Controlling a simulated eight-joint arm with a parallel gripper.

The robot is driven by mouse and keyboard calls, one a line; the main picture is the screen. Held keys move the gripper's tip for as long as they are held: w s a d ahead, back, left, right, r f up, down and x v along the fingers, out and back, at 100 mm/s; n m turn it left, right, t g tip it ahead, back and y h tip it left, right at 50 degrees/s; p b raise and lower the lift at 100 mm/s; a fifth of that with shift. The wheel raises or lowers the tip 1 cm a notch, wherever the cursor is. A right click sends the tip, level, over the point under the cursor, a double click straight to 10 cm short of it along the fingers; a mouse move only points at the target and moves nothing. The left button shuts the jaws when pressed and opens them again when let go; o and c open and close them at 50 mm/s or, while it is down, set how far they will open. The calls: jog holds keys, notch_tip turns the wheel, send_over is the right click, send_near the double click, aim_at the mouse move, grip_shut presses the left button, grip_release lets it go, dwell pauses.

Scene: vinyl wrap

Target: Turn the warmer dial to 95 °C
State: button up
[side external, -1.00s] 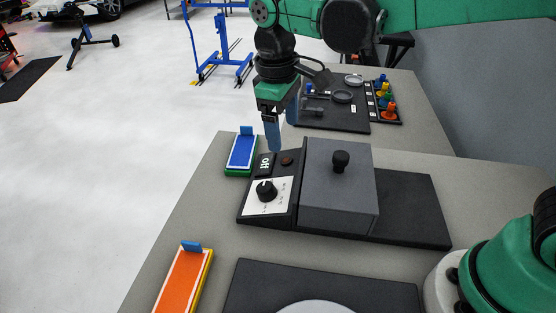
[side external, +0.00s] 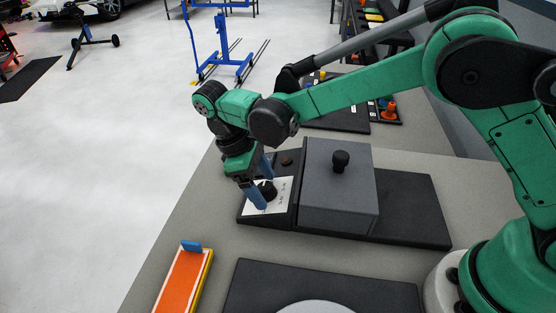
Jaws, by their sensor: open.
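The warmer (side external: 340,192) is a dark grey box with a black knob on its lid, on a black base. Its sloped control panel (side external: 281,204) is white and sits at the left end. The black dial (side external: 267,190) is partly hidden by my gripper. My gripper (side external: 262,193) points down at the panel, with its blue fingers open on either side of the dial. I cannot tell whether they touch it. The dial's pointer and scale marks are too small or covered to read. The power switch is hidden behind my gripper.
An orange tray (side external: 183,283) with a blue tab lies at the front left. A black mat (side external: 250,284) with a white round piece is in front of the warmer. A dark board with coloured pegs (side external: 389,110) is behind. My arm spans above the warmer.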

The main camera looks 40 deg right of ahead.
jog(key=shift+f, duration=0.15)
grip_shut()
